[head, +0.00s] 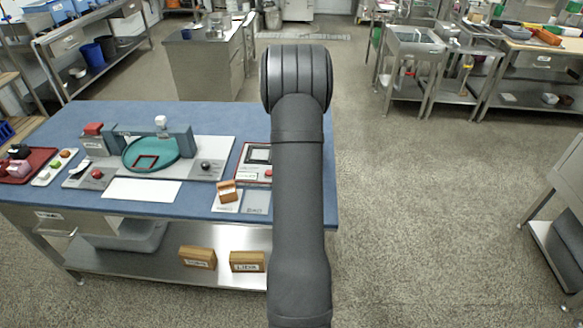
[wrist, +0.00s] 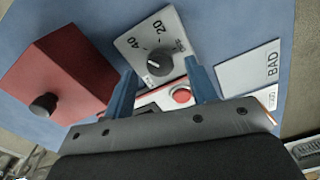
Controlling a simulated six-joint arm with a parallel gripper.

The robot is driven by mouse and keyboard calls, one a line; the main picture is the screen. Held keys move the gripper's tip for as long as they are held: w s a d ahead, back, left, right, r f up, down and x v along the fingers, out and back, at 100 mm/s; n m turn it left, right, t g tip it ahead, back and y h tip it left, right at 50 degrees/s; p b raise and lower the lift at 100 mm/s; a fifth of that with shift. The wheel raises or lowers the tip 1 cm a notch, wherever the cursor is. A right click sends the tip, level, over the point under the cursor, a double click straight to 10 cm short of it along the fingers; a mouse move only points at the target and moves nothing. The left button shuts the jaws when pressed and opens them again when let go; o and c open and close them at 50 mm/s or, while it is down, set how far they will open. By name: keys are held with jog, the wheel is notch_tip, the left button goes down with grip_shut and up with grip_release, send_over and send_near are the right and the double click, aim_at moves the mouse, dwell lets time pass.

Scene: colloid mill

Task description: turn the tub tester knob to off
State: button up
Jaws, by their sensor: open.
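The tester knob (wrist: 160,63) is a round black dial on a light grey plate (wrist: 136,43) marked 20 and 40, in the wrist view. Its exact setting is too small to read. My gripper (wrist: 161,69) is open, with one blue finger to each side below the knob in the picture; I cannot tell whether either touches it. The tester (head: 256,155), a white and red unit with a dark screen, stands at the right of the blue table in the head view. My arm hides the knob and gripper there.
A red button (wrist: 182,95) sits close to the knob, between the fingers. A red box (wrist: 60,75) with a black knob stands to the left, and a BAD panel (wrist: 249,67) to the right. A teal disc machine (head: 150,153) stands left on the table (head: 225,115).

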jog(key=shift+f, duration=0.9)
jog(key=shift+c, duration=0.4)
jog(key=c, duration=0.9)
